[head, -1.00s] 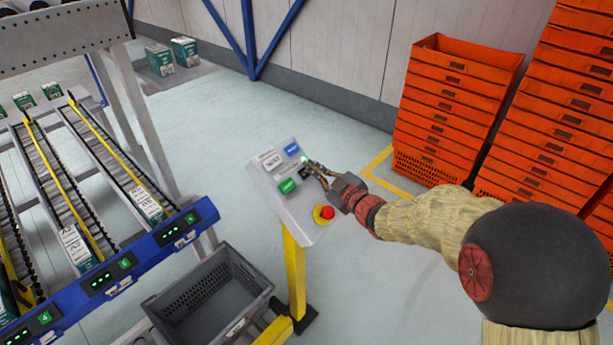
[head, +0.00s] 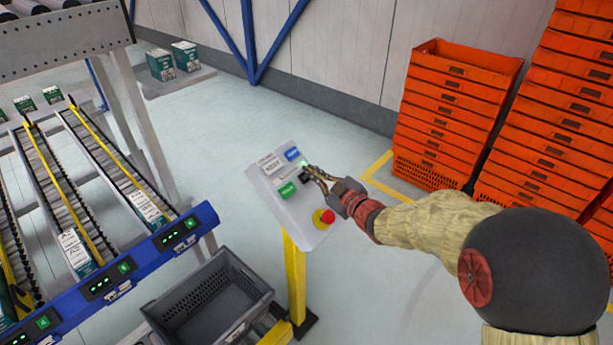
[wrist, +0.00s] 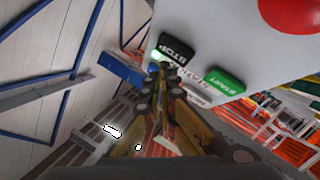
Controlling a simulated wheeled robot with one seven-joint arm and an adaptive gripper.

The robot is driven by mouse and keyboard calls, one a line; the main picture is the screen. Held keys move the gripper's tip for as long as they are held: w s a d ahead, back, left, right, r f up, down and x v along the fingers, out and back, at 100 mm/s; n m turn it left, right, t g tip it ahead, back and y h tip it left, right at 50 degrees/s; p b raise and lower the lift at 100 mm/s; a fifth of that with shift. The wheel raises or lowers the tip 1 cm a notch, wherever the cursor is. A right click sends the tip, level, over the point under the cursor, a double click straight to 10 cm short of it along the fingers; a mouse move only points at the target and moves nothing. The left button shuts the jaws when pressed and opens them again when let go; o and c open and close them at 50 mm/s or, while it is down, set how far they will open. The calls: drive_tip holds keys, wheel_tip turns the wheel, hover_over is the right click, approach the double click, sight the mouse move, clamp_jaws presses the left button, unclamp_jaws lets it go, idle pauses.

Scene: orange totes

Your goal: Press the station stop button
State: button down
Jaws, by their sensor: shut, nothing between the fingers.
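The grey control panel (head: 297,219) stands tilted on a yellow post. Its black STOP button (wrist: 178,49) shows in the wrist view, with its label readable. In the head view the STOP button is mostly hidden by my fingers. My gripper (wrist: 168,72) is shut and empty, its tips right at the near edge of the STOP button. It also shows over the panel in the head view (head: 308,173). I cannot tell if the tips touch the button. A small green light (wrist: 157,54) glows beside STOP.
Close by are the green START button (wrist: 227,80), the blue button (head: 292,153), the white NEXT button (head: 276,168) and the red mushroom button (head: 327,216). A grey tote (head: 215,300) sits below left. Orange totes (head: 447,125) are stacked at right.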

drive_tip(key=shift+f, duration=0.1)
idle(0.4)
drive_tip(key=shift+w+a+f+b, duration=0.15)
drive_tip(key=shift+a+f+b, duration=0.1)
drive_tip(key=shift+b, duration=0.15)
drive_tip(key=shift+w+a+f+b, duration=0.2)
drive_tip(key=shift+f+b, duration=0.2)
drive_tip(key=shift+b, duration=0.05)
idle(0.6)
drive_tip(key=shift+r, duration=0.1)
drive_tip(key=shift+s+d+r+p, duration=0.45)
drive_tip(key=shift+r+p, duration=0.1)
drive_tip(key=shift+r, duration=0.1)
drive_tip(key=d+r+p, duration=0.1)
drive_tip(key=s+d+r+p, duration=0.1)
drive_tip(key=r, duration=0.1)
drive_tip(key=s+d+r+p, duration=0.1)
drive_tip(key=shift+s+r+p, duration=0.1)
drive_tip(key=shift+r+p, duration=0.2)
idle(0.4)
